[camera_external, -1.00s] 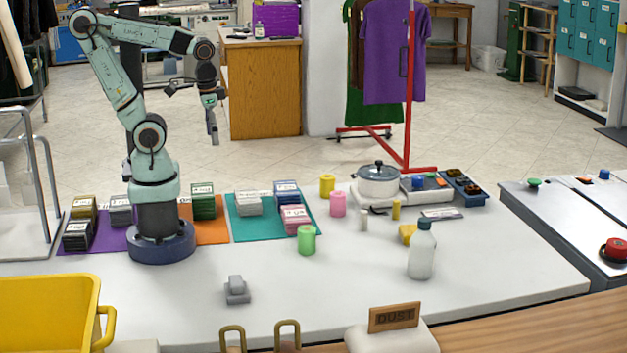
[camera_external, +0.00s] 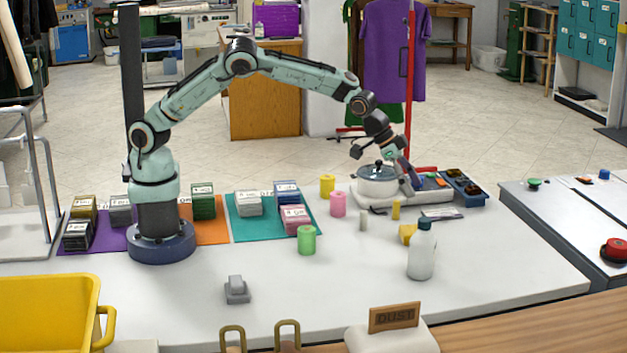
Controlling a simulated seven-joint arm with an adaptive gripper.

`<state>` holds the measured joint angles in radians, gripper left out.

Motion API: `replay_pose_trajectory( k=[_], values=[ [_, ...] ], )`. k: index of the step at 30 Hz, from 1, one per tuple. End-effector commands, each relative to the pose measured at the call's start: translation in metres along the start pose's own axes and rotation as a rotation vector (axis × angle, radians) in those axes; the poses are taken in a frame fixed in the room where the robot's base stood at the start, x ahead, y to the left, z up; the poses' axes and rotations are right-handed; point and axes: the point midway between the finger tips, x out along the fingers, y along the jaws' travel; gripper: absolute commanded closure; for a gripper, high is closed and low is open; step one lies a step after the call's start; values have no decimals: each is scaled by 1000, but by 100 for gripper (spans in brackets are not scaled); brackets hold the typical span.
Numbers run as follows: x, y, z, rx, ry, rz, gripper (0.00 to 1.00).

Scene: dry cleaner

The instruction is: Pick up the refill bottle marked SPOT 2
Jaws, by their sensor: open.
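No label reading SPOT 2 is legible in this view, so I cannot tell which item is the marked refill bottle.
A dark blue tray (camera_external: 476,199) holding dark items lies right of my gripper. Yellow (camera_external: 327,187), pink (camera_external: 338,204) and green (camera_external: 307,240) cylinders stand left of the pot. A yellow piece (camera_external: 407,233) lies by the bottle. The table's front middle is mostly clear.

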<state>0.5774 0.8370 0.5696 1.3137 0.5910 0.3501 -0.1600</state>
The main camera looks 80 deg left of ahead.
Motion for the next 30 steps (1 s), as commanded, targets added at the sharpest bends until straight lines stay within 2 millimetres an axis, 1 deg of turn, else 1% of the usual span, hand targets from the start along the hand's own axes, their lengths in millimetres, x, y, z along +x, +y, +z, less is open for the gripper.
replay_pose_trajectory(
  k=[1, 4, 5, 12, 15, 19, 26, 27, 29, 30],
  values=[
    [11, 10, 8, 15, -24, 9, 38],
    [21, 21, 9, 31, -31, 19, 38],
    [24, 22, 9, 33, -30, 19, 38],
    [62, 22, 11, 31, -32, 20, 38],
    [74, 21, 11, 30, -31, 19, 38],
    [81, 22, 11, 29, -30, 20, 38],
    [81, 22, 10, 28, -29, 20, 38],
    [81, 22, 10, 28, -29, 20, 50],
    [81, 22, 10, 28, -29, 20, 69],
    [81, 22, 10, 28, -29, 20, 82]
  ],
)
